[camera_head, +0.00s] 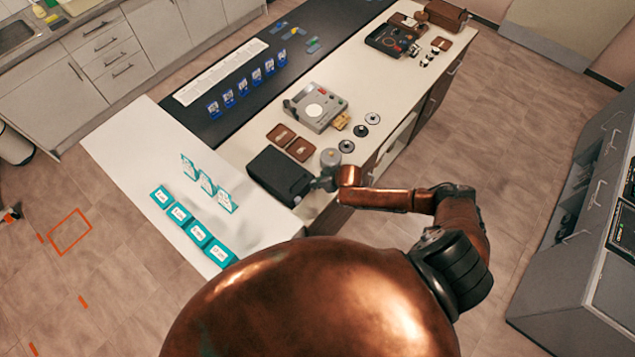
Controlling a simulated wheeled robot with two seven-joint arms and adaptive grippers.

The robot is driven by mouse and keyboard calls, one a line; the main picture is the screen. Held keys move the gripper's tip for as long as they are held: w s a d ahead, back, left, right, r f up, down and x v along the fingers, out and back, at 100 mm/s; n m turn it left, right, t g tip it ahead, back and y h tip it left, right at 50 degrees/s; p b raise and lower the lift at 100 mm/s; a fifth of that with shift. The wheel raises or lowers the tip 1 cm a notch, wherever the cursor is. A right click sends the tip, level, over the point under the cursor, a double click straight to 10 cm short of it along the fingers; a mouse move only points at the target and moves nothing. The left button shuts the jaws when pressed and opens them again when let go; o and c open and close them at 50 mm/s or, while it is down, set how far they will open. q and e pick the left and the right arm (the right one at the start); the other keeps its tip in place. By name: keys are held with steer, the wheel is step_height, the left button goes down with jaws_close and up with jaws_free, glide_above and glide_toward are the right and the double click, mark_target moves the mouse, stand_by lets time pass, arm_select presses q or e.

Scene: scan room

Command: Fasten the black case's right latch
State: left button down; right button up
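The black case (276,178) lies closed on the near part of the long counter, close to its right edge. My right gripper (314,185) is at the right side of the case, with its wrist just above the counter edge. Its fingertips are small and dark against the case. I cannot tell whether they touch it or whether they are open or shut. The right latch is not discernible; the gripper covers that side. My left gripper is not recognisable in view.
A grey device (315,106), brown trays (281,136) and dark discs (347,146) stand beyond the case. Teal cards (206,184) stand on the white table (135,150) to the left. A grey cabinet (575,235) is at right, with open floor between.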

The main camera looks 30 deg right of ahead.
steer(key=o, duration=0.4)
steer(key=v, duration=1.2)
stand_by(0.3)
